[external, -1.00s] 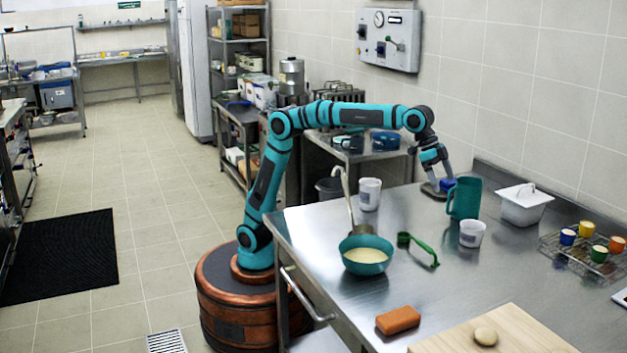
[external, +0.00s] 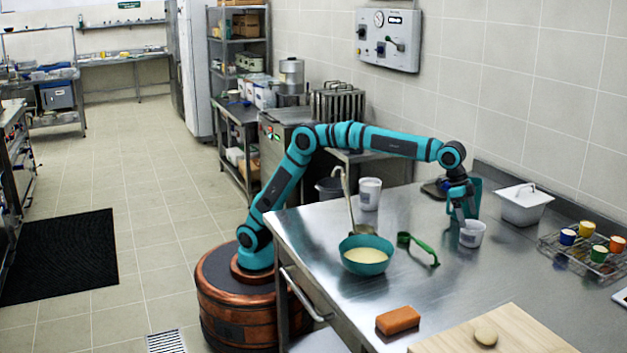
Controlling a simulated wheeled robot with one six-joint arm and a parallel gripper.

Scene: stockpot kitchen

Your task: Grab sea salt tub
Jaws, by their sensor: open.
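Two white tubs with dark labels stand on the steel table; the labels are too small to read, so I cannot tell which one holds sea salt. One tub (external: 472,234) is right of the table's middle, and the other tub (external: 370,194) is further back to the left. My gripper (external: 466,219) points down at the nearer tub. Its fingers are open at the tub's rim, and I cannot tell if they touch or straddle it. My gripper partly hides a teal pitcher (external: 476,189) just behind.
A teal bowl (external: 366,266) with a ladle, a green scoop (external: 420,246) and an orange block (external: 398,320) lie to the left and front. A dark flat item (external: 434,189) sits behind.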

